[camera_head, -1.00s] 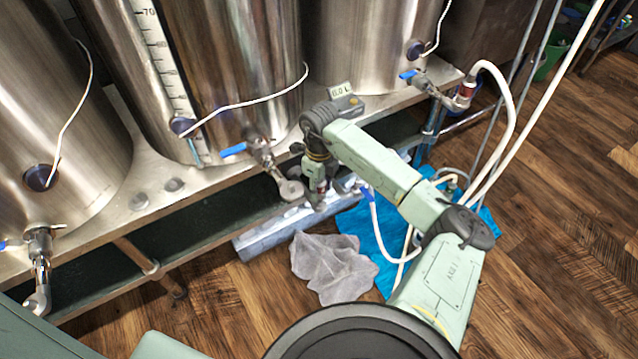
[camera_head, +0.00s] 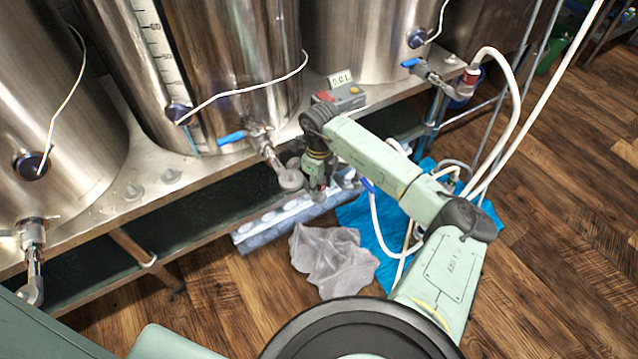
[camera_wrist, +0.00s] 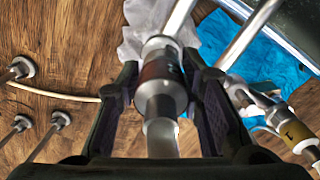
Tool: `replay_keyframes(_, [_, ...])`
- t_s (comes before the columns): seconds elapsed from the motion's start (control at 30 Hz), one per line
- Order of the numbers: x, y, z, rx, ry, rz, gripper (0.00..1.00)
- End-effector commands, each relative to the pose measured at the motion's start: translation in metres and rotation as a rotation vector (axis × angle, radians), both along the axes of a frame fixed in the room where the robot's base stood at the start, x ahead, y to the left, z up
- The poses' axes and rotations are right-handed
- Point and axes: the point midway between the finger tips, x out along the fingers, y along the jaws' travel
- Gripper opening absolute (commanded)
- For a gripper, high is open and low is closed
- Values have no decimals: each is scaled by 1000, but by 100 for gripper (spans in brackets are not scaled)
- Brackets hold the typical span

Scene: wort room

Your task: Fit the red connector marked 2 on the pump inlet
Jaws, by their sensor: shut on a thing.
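My gripper (camera_head: 318,188) hangs below the front edge of the steel bench, over a pale rack (camera_head: 270,226) on the floor. In the wrist view, its dark fingers (camera_wrist: 160,88) are shut on a metal connector (camera_wrist: 162,66) with a dark reddish-brown band. I cannot read its mark clearly. A small red patch shows between the fingers in the head view. Another metal fitting with an olive-yellow band (camera_wrist: 290,133) lies to the right in the wrist view, apart from the held one. I cannot make out the pump inlet with certainty.
A tank outlet (camera_head: 288,178) with a blue-handled valve is close left of my gripper. A grey cloth (camera_head: 330,260) and a blue cloth (camera_head: 385,245) lie on the floor. White hoses (camera_head: 378,225) run right of the gripper.

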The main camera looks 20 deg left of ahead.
Motion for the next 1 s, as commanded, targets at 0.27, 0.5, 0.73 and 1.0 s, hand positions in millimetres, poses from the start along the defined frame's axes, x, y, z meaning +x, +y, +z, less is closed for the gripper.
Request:
replay_keyframes(0.27, [0,0,-3,0,0,0,0])
replay_keyframes(0.5, [0,0,-8,-1,0,0,0])
replay_keyframes(0.73, [0,0,-13,-1,0,0,0])
replay_keyframes(1.0, [0,0,-18,0,0,0,0])
